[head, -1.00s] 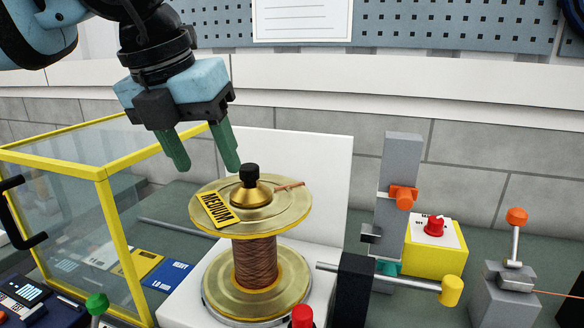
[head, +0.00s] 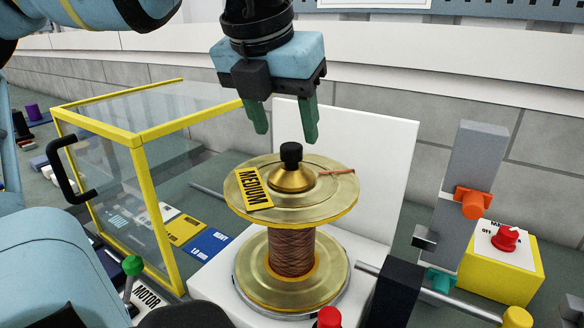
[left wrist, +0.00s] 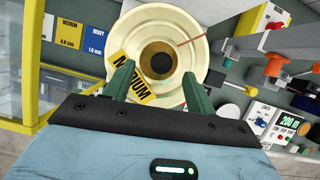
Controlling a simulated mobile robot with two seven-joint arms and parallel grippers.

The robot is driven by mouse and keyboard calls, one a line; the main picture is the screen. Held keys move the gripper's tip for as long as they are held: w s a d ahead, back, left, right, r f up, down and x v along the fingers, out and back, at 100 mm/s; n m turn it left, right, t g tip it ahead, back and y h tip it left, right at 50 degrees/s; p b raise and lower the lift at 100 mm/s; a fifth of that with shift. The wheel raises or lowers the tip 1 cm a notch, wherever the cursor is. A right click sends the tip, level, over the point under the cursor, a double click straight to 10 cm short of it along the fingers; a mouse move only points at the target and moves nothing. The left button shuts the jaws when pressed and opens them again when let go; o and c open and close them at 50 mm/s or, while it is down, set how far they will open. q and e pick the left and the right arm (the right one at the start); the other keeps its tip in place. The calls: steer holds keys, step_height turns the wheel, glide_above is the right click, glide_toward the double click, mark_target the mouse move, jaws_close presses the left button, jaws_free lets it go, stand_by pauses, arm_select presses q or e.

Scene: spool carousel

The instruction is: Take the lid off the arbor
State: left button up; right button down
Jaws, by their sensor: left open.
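The lid, a brass cone with a black knob (head: 291,154), sits on top of a spool (head: 291,252) of copper-coloured wire. The spool stands upright, with brass flanges and a yellow MEDIUM label (head: 253,188) on its upper flange. The arbor itself is hidden inside the spool. My left gripper (head: 286,132) is open and empty, with green fingers pointing down just above the knob. In the left wrist view, the knob (left wrist: 161,63) shows between and slightly beyond the fingertips (left wrist: 157,74). No contact shows. My right gripper is not in view.
A yellow-framed clear guard (head: 140,140) stands left of the spool. A white panel (head: 385,170) rises behind it. A grey post with an orange knob (head: 472,202) and a yellow switch box (head: 500,262) stand to the right. A red knob (head: 328,317) is in front.

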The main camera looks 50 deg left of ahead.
mark_target(291, 146)
arm_select(q)
steer(key=x, duration=0.5)
steer(key=shift+w+d, duration=0.1)
steer(key=c, duration=1.2)
